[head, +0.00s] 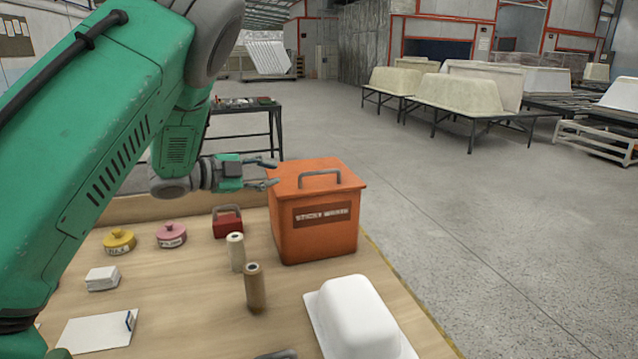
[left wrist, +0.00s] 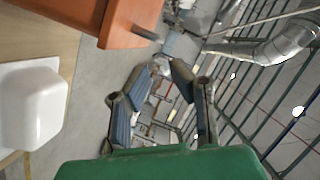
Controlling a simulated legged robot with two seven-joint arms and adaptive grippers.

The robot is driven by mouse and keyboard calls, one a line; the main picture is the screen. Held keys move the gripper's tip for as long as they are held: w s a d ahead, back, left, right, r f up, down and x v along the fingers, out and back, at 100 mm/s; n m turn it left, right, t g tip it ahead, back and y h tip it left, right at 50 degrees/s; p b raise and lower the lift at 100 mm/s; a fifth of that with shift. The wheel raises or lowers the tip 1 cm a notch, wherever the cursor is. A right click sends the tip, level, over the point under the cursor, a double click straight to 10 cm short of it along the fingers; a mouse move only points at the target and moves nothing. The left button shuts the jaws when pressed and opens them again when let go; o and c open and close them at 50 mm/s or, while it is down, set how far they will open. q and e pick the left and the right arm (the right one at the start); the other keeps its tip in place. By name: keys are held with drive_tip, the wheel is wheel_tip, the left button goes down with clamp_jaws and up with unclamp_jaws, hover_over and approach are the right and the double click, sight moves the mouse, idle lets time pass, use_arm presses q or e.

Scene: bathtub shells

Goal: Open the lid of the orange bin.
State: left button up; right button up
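The orange bin (head: 313,225) stands upright on the workbench with its lid (head: 340,182) closed. A grey arched handle (head: 320,173) is on top of the lid. My left gripper (head: 269,174) is open and empty, at lid height just left of the bin's upper edge. Whether a fingertip touches the lid is hard to tell. In the left wrist view the bin (left wrist: 125,18) is at the top, its grey handle (left wrist: 147,33) beyond my parted fingers (left wrist: 160,70). My right gripper is not in view.
On the workbench (head: 190,300) are a red box (head: 228,224), yellow (head: 119,241) and pink (head: 171,235) pots, two spools (head: 255,288), a white block (head: 102,278) and a white tub model (head: 360,318). Open floor (head: 480,220) lies to the right, with tub shells (head: 470,95) on stands behind.

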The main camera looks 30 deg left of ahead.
sight(314, 173)
use_arm(q)
drive_tip(key=x, duration=0.2)
drive_tip(key=d+x, duration=0.1)
drive_tip(key=x, duration=0.3)
drive_tip(key=shift+d+r, duration=0.1)
drive_tip(key=shift+d, duration=0.2)
drive_tip(key=x, duration=0.6)
drive_tip(key=shift+w+a, duration=0.15)
drive_tip(key=shift+a, duration=0.2)
drive_tip(key=shift+w+f, duration=0.35)
drive_tip(key=shift+w, duration=0.2)
drive_tip(key=shift+w+d, duration=0.15)
drive_tip(key=shift+d, duration=0.05)
drive_tip(key=shift+d+r, duration=0.15)
drive_tip(key=shift+d, duration=0.15)
drive_tip(key=shift+c, duration=0.5)
clamp_jaws()
